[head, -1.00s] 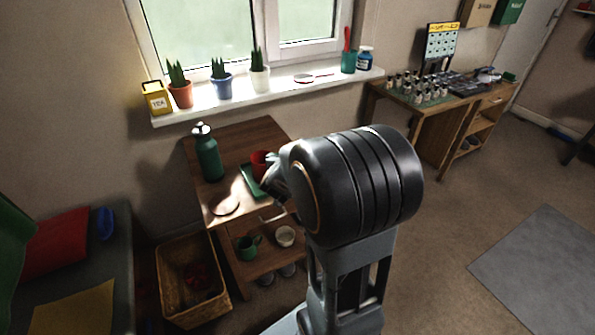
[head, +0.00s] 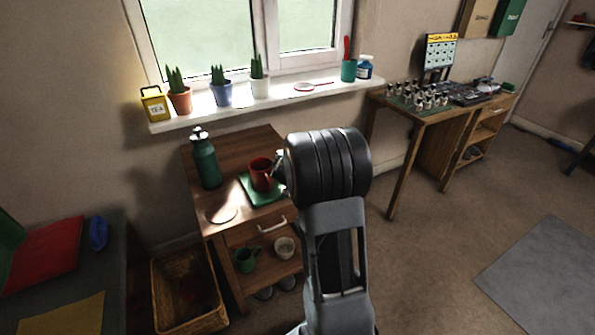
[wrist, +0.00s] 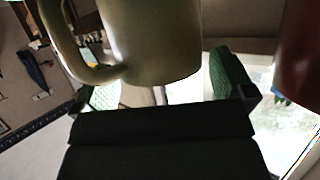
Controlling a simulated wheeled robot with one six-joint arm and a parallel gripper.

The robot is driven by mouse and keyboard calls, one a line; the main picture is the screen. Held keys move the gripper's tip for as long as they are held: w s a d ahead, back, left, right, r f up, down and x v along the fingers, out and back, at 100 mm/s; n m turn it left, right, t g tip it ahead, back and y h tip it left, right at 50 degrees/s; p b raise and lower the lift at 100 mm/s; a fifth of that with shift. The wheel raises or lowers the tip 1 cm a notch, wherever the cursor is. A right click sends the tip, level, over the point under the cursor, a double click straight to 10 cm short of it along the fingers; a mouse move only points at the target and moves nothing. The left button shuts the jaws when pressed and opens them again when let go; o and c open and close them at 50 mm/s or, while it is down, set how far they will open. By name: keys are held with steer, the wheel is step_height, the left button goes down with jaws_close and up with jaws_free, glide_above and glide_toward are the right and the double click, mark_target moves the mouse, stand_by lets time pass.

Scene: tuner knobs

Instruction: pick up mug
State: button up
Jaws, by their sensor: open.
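In the wrist view an olive-beige mug (wrist: 155,40) fills the top middle, its handle on the left. My gripper (wrist: 163,88) is open, with one green-padded finger on each side of the mug's lower part in the picture. I cannot tell whether the pads touch it. In the head view this mug is not visible, and my arm hides most of the gripper. A red mug (head: 261,174) stands on a green tray (head: 262,200) on the wooden cabinet (head: 232,150), just left of my arm. A dark red surface (wrist: 298,50) shows at the wrist view's right edge.
A green bottle (head: 205,162) and a pale round disc (head: 222,214) share the cabinet top. A green mug (head: 246,259) and a white cup (head: 284,248) sit on its lower shelf. A wicker basket (head: 188,325) stands left; the window sill (head: 290,98) is behind.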

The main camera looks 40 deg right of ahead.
steer(key=shift+w+d+f, duration=0.25)
steer(key=shift+w+d, duration=0.15)
steer(key=shift+w, duration=0.05)
steer(key=c, duration=1.4)
steer(key=shift+r, duration=0.2)
